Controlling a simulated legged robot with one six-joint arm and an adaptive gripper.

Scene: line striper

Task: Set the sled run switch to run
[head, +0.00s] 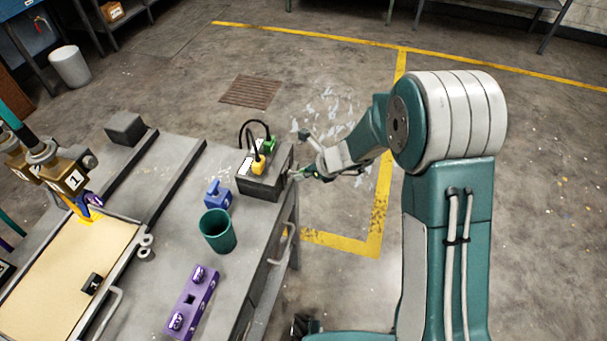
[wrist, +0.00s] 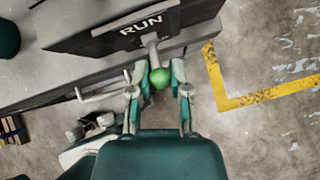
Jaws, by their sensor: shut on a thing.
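The sled run switch is a dark grey box (head: 262,183) at the far right corner of the bench. In the wrist view, its face (wrist: 105,38) carries a white "RUN" label, and a light grey lever (wrist: 152,50) sticks out just below that label. The lever ends in a green ball knob (wrist: 160,79). My gripper (wrist: 161,71) has a finger on either side of the lever end and is shut on it. In the head view, my gripper (head: 303,174) is at the box's right side, and the knob is hard to make out. Any lettering under the lever is mostly hidden.
Yellow and green plugs with black cables top the box. A blue block (head: 217,195), a green cup (head: 218,231) and a purple holder (head: 193,301) stand on the bench (head: 150,310). A tan board (head: 60,285) lies left. Open floor lies right of the bench.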

